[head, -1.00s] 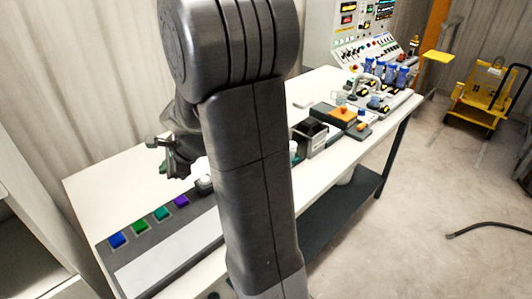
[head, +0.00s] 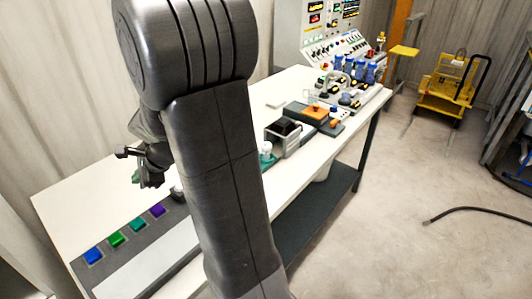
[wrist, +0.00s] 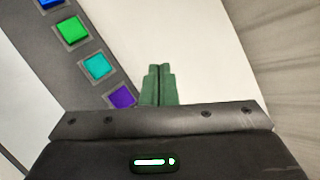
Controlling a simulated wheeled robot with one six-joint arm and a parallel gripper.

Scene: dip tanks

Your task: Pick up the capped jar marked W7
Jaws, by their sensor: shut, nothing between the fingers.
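My gripper (wrist: 158,70) shows its green fingers pressed together in the wrist view, with nothing between them. In the head view my gripper (head: 136,178) is above the left part of the white bench, behind my arm. A small white-topped jar (head: 266,149) stands on the bench just right of my arm, on or beside something green. Several blue bottles or jars (head: 358,71) stand farther back on the bench. No W7 mark can be read on any of them. My arm hides the middle of the bench.
The white bench (head: 75,205) carries a grey strip with blue (head: 94,256), green (head: 116,240), teal (head: 137,225) and purple (head: 158,210) squares. A grey box with a dark top (head: 284,137) and an orange-topped unit (head: 314,112) stand farther right. A yellow cart (head: 449,85) is on the floor.

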